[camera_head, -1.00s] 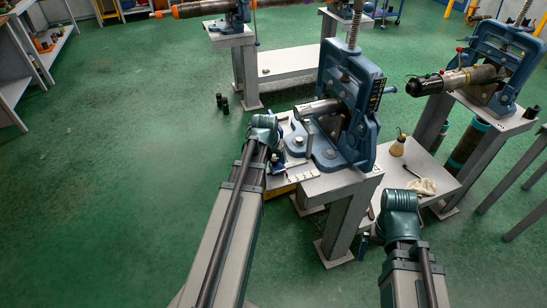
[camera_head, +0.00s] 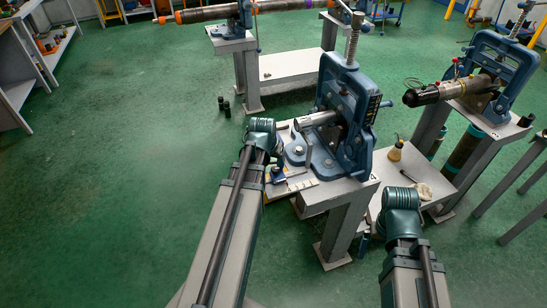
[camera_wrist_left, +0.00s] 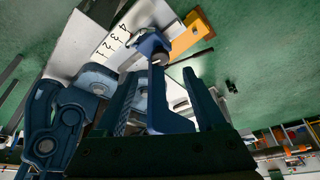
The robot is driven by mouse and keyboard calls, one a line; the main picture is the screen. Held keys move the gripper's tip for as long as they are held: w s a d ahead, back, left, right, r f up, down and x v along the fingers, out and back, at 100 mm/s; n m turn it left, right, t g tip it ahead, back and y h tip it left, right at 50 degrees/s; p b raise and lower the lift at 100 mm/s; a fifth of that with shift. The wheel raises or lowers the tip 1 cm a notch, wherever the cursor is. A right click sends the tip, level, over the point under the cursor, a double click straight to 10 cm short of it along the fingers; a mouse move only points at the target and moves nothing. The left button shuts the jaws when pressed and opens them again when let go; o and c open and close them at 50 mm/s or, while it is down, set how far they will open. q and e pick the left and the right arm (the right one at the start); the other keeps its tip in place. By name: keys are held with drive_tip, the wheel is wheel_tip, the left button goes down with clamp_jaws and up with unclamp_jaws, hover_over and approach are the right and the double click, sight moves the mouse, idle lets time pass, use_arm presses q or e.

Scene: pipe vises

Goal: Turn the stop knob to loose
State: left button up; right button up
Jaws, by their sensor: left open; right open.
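The near blue pipe vise (camera_head: 345,100) stands on a grey stand, with a short metal pipe (camera_head: 318,119) in it. At its front-left is a numbered white scale (camera_head: 292,187), with a small blue stop (camera_head: 278,173) beside it. The left wrist view shows the scale (camera_wrist_left: 112,43) and the blue stop with a dark round knob (camera_wrist_left: 159,58) on it. My left gripper (camera_wrist_left: 160,74) is open around a blue part, with the knob just beyond its fingertips; I cannot tell if they touch. My right gripper (camera_head: 402,205) is open, right of the stand, its fingers hard to make out.
A yellow block (camera_wrist_left: 193,35) sits by the stop. A lower shelf holds a bottle (camera_head: 396,150) and a cloth (camera_head: 423,190). A second vise (camera_head: 492,72) with a dark pipe stands at right. The green floor at left is mostly clear.

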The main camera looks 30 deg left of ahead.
use_arm(q)
drive_tip(key=p+v, duration=0.5)
drive_tip(key=v, duration=0.1)
drive_tip(key=shift+s+r, duration=0.2)
drive_tip(key=shift+r, duration=0.15)
drive_tip(key=a+m+h, duration=0.1)
drive_tip(key=m, duration=0.1)
drive_tip(key=a+m, duration=0.1)
drive_tip(key=m, duration=0.1)
drive_tip(key=shift+a+m+h, duration=0.2)
drive_tip(key=shift+m+h, duration=0.1)
drive_tip(key=shift+h, duration=0.1)
drive_tip(key=shift+f, duration=0.15)
